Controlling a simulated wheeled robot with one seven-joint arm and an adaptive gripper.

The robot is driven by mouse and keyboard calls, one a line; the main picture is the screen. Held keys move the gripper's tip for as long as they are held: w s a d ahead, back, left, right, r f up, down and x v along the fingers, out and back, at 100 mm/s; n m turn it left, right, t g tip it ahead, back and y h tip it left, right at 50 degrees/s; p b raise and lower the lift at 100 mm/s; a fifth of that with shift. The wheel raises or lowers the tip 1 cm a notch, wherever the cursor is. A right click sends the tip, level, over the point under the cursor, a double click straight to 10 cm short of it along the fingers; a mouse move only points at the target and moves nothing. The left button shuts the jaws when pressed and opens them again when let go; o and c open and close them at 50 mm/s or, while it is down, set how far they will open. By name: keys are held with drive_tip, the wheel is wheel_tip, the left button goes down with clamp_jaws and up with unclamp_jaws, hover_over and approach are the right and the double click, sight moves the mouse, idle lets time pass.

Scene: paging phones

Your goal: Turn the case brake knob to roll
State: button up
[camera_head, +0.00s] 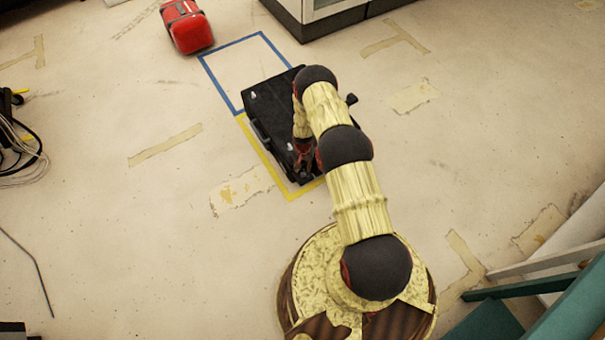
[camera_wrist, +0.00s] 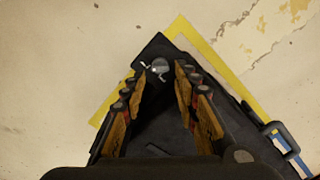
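The black case (camera_head: 268,110) lies on the floor, inside a yellow tape outline and partly over a blue one. In the wrist view, the case (camera_wrist: 152,46) shows one corner beyond my fingers. A small grey round knob (camera_wrist: 160,65) with a light mark sits near that corner. My gripper (camera_wrist: 156,82) is open above the case. Its two fingers stand apart, and the knob shows in the gap just past the tips. I see no clear contact. In the head view my gripper (camera_head: 303,160) is over the near end of the case, and my arm hides the knob there.
A red case or box (camera_head: 187,27) stands at the top left. A cabinet (camera_head: 318,15) stands at the top. Coiled cables (camera_head: 18,150) lie at the left edge. A teal frame (camera_head: 560,310) is at the lower right. Floor left of the case is clear.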

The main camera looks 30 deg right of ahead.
sight(303, 174)
wheel_tip(303, 174, down, 5)
drive_tip(key=shift+f+b, duration=0.1)
drive_tip(key=shift+b, duration=0.75)
drive_tip(key=c, duration=0.3)
drive_tip(key=c, duration=0.4)
clamp_jaws()
